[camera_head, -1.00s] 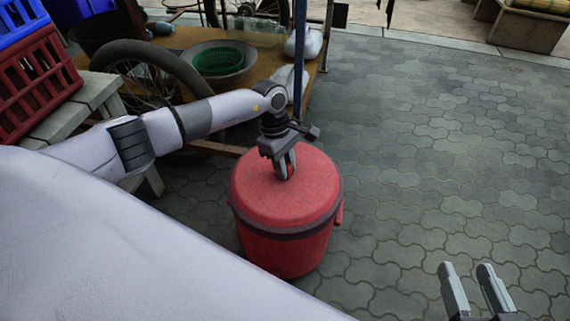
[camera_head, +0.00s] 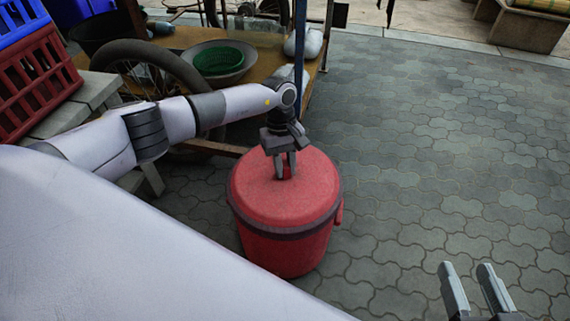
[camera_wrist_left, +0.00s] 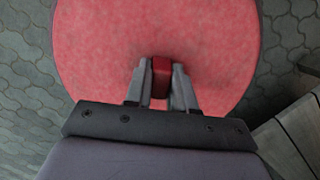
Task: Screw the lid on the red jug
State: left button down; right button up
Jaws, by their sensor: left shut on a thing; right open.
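The red jug (camera_head: 287,253) stands upright on the paving, with a dark band around its upper part. Its round red lid (camera_head: 300,205) sits on top and looks level; whether its thread is engaged cannot be seen. My left gripper (camera_head: 285,172) points down over the lid and is shut on the lid's small raised red knob, which shows between the fingers in the left wrist view (camera_wrist_left: 161,76). The lid's speckled top (camera_wrist_left: 150,30) fills much of that view. My right gripper (camera_head: 470,288) is open and empty at the lower right, apart from the jug.
A wheel (camera_head: 150,68), a bench (camera_head: 88,100) and a red crate (camera_head: 35,75) are at left. Paving right of the jug is clear.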

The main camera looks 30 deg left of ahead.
pick_arm(q)
jog(key=m, duration=0.3)
jog(key=shift+a+f+m+g+y, duration=0.1)
jog(key=shift+a+m+g+y, duration=0.1)
jog(key=shift+m+g+y, duration=0.15)
jog(key=shift+m+y, duration=0.35)
jog(key=shift+m, duration=1.5)
jog(key=c, duration=0.8)
grip_release()
jog(key=shift+c, duration=0.2)
jog(key=shift+d, duration=0.1)
jog(key=shift+s+p+v, duration=0.25)
jog(key=shift+p+v, duration=0.6)
jog(key=shift+v, duration=0.5)
jog(key=shift+s+p+v, duration=0.3)
jog(key=shift+p+v, duration=0.6)
jog(key=shift+v, duration=0.45)
jog(key=shift+s+p+v, duration=0.25)
jog(key=shift+p+v, duration=0.6)
jog(key=shift+v, duration=0.45)
jog(key=shift+d, duration=0.2)
